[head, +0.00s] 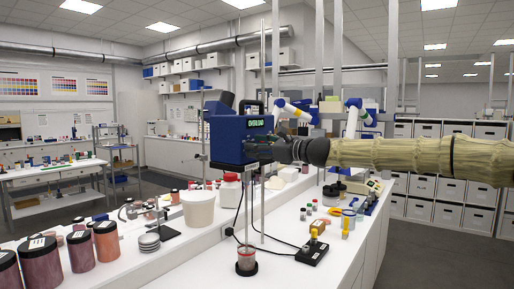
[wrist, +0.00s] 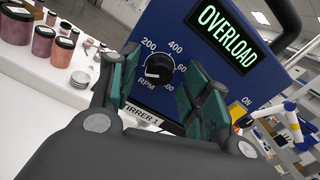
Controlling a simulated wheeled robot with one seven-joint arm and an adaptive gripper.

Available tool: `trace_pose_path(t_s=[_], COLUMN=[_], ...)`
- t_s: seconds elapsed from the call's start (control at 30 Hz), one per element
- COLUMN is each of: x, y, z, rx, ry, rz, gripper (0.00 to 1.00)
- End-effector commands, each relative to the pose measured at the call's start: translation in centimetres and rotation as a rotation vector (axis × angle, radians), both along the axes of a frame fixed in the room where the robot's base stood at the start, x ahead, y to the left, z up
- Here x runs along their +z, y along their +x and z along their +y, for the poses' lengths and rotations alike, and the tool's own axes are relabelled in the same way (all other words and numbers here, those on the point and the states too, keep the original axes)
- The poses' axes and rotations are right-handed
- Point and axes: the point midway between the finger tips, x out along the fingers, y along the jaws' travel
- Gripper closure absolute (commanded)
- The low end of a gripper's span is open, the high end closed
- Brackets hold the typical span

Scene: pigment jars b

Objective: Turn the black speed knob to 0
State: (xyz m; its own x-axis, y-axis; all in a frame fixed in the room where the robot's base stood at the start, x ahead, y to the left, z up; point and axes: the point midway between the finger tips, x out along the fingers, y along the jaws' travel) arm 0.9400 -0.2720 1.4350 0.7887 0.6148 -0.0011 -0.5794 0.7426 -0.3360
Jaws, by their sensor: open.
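The black speed knob (wrist: 159,68) sits on the blue front panel of the stirrer (wrist: 205,50) in the wrist view. A scale with 200, 400 and RPM surrounds it, and a pale pointer line shows on its face, though I cannot read its setting exactly. The display (wrist: 227,32) reads OVERLOAD in green. My gripper (wrist: 155,85) is open, with one green-padded finger on each side of the knob, and I see no clear contact. In the head view the stirrer (head: 228,135) is clamped on a stand, and my gripper (head: 282,151) is at its right side, hiding the knob.
Below the stirrer a metal shaft reaches into a beaker (head: 246,262) on the white bench. A white tub (head: 198,208) and dark-lidded pigment jars (head: 106,240) stand to the left. A black box with a yellow part (head: 314,248) lies on the right. A yellow ON control (wrist: 238,110) is close to the right finger.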

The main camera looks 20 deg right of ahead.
Motion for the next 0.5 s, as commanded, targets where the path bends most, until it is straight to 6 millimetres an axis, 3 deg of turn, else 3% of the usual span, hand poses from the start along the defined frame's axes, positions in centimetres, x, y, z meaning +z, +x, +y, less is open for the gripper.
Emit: trace_pose_path(t_s=[0.5], x=[0.1], y=[-5.3], z=[-4.3], rx=[-0.002], ry=[0.001], rz=[-0.001], gripper=[0.52])
